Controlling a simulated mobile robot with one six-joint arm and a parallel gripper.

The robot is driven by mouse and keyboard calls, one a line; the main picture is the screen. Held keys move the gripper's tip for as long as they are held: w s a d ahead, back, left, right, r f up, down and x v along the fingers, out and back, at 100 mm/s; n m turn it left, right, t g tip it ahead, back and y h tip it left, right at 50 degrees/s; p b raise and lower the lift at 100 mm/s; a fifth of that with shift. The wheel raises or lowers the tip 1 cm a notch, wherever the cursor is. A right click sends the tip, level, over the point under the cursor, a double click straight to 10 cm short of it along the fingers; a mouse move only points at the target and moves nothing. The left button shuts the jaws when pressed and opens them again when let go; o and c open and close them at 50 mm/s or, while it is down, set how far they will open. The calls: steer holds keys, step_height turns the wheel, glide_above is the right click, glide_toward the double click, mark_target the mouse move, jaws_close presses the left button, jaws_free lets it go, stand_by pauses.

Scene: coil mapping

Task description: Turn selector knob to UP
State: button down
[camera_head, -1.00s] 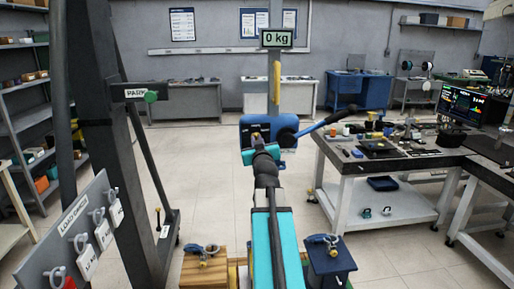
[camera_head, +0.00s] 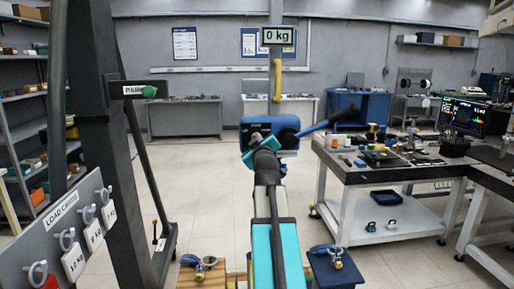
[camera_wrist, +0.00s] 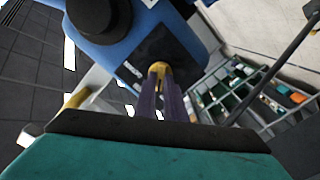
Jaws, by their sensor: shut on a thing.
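The blue winch unit (camera_head: 286,124) with a dark handle sits on the post straight ahead, under a display reading 0 kg (camera_head: 278,37). In the wrist view, the selector knob (camera_wrist: 160,68) is a small yellow piece on the dark label plate (camera_wrist: 165,50) of the blue housing. My gripper (camera_wrist: 161,76) has its two slim fingers shut on the knob, with the fingertips against the plate. In the head view, my arm and teal wrist cover most of the knob area, and my gripper (camera_head: 257,138) reaches the unit's front left. The knob's position marks are not readable.
A load panel (camera_head: 75,240) with hooked weight tags stands at the left, beside a dark column (camera_head: 95,130). A workbench (camera_head: 390,170) with tools is at the right. Blue and wooden blocks with shackles sit low in front. The floor between is clear.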

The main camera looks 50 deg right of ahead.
steer(key=shift+n+b, duration=0.3)
steer(key=shift+n, duration=0.1)
steer(key=c, duration=1.8)
jaws_free()
steer(key=shift+s+a, duration=0.1)
steer(key=shift+s, duration=0.05)
steer(key=shift+b+v, duration=4.55)
steer(key=shift+v, duration=2.2)
